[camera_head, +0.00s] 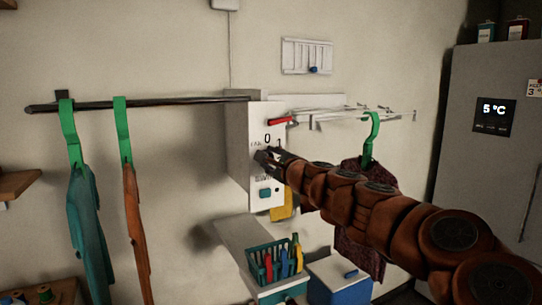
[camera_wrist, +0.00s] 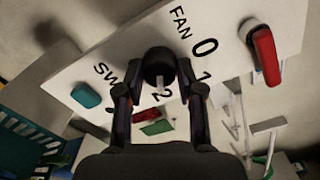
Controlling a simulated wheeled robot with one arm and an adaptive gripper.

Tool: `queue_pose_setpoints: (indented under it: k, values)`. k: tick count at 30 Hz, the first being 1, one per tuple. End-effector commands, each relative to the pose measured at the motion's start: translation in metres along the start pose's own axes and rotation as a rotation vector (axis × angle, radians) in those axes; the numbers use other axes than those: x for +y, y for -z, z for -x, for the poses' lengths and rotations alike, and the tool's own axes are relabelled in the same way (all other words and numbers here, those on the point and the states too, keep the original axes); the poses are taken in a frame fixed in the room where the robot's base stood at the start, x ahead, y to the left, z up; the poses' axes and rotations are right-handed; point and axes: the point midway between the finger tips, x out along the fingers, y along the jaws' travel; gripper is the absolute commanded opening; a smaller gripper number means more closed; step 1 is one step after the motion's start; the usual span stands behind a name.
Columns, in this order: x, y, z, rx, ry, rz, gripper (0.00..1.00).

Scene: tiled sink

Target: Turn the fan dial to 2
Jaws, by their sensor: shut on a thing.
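The white control panel (camera_head: 266,205) sticks out from the wall in the head view, and it also fills the upper wrist view (camera_wrist: 120,62). The black fan dial (camera_wrist: 158,66) is on it beside the printed 0, 1 and 2. A white mark on the dial's lower edge points toward the 2 in the wrist view. My gripper (camera_head: 266,157) is at the dial and shut on it, with its fingers on either side in the wrist view (camera_wrist: 155,80). The dial is mostly hidden by my gripper in the head view.
A red lever (camera_head: 280,121) is above the dial, and a teal switch (camera_head: 266,193) is below it. A rail (camera_head: 140,104) with green hangers runs left. A green hanger (camera_head: 371,135) with dark cloth hangs behind my arm. A teal basket (camera_head: 258,266) stands below.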

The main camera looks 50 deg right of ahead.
Motion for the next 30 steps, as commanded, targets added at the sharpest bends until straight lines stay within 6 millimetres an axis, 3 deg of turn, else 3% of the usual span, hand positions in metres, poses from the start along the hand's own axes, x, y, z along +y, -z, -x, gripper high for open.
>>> queue_pose_setpoints:
  k: [22,23,30]
  values:
    - [-0.0006,0.0002,0.0003,0.000,0.001,-0.087,0.02]
    - [-0.0006,0.0002,0.0003,0.000,0.001,-0.087,0.39]
    - [-0.0001,0.0000,0.0002,0.000,0.001,-0.086,0.62]
